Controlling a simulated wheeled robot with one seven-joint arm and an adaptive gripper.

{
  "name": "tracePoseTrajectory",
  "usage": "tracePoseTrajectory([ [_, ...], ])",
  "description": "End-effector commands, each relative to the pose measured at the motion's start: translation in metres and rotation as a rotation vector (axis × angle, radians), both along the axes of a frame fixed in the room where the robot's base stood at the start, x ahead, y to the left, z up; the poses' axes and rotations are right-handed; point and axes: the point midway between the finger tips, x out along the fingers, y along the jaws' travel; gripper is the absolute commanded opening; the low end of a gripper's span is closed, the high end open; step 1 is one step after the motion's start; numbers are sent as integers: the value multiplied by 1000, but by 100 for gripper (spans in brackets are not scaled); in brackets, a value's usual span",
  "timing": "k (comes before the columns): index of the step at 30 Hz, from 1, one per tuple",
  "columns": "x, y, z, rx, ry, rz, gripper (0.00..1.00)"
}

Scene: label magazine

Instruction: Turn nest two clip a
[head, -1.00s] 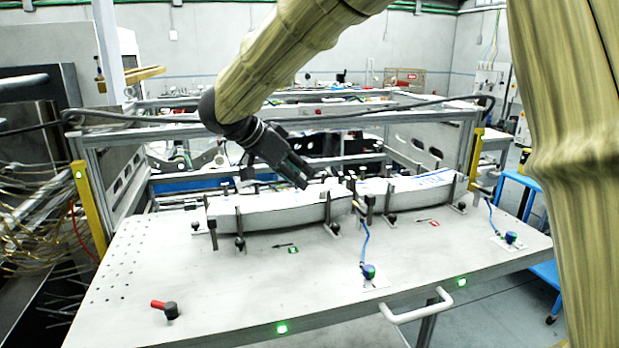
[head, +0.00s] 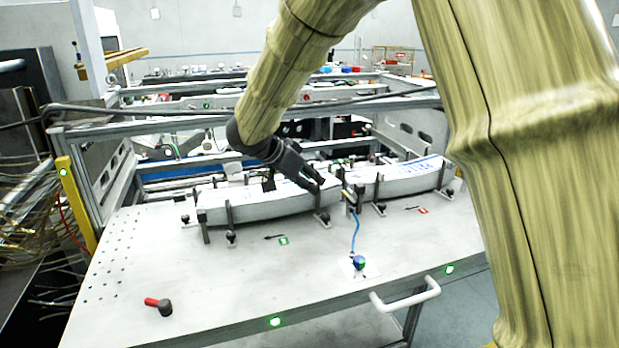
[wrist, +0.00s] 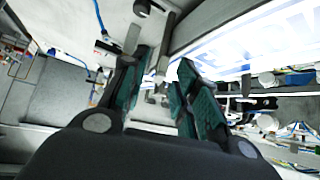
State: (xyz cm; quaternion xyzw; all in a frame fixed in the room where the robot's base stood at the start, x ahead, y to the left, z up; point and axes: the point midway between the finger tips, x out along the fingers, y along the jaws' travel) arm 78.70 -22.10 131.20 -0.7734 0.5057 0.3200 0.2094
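The left label stack (head: 265,205), pale and curved, lies in the nest beside a green number plate (head: 283,240). Dark clip posts (head: 229,212) stand along it; I cannot tell which is clip a. My gripper (head: 316,184) is over the right end of this stack, close to the posts there. In the wrist view my gripper (wrist: 164,60) has its green-padded fingers apart. A grey post (wrist: 164,50) shows in the gap between the fingertips, and I see no finger touching it. White stack with blue print (wrist: 245,40) lies to its right.
A second stack (head: 405,178) lies to the right, near a red number plate (head: 422,210). A blue cable runs to a blue-green knob (head: 359,263) in front. A red-handled lever (head: 160,305) sits front left.

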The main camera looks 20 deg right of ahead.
Motion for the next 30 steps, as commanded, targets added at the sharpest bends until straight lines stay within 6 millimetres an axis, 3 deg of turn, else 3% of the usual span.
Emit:
tracePoseTrajectory([
  [11,2,-4,-4,1,-1,0,30],
  [12,2,-4,-4,1,-1,0,29],
  [17,2,-4,-4,1,-1,0,0],
  [30,5,-2,-1,4,1,-76,0],
])
